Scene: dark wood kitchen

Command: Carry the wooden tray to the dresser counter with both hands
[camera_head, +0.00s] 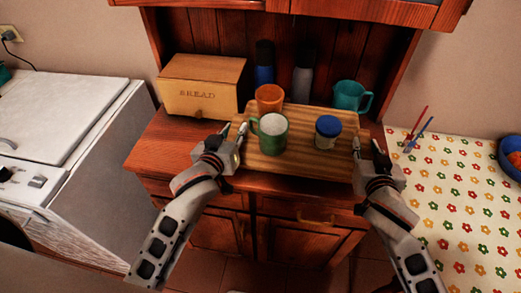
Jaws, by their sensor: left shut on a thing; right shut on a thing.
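The wooden tray (299,166) is a light striped board over the dresser counter (165,151). I cannot tell whether it touches the counter. On it stand a green mug (272,137) with a pale inside, and a small jar (327,134) with a blue lid. An orange cup (269,97) is at its far left edge; I cannot tell whether it is on the tray or behind it. My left gripper (240,135) is shut on the tray's left edge. My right gripper (358,146) is shut on its right edge. The fingertips are partly hidden.
A wooden bread box (201,86) stands left of the tray. A blue bottle (264,63), a grey bottle (303,75) and a teal mug (351,96) stand behind. A white appliance (90,140) is at left. A flowered table (455,200) is at right. Some counter is bare at left.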

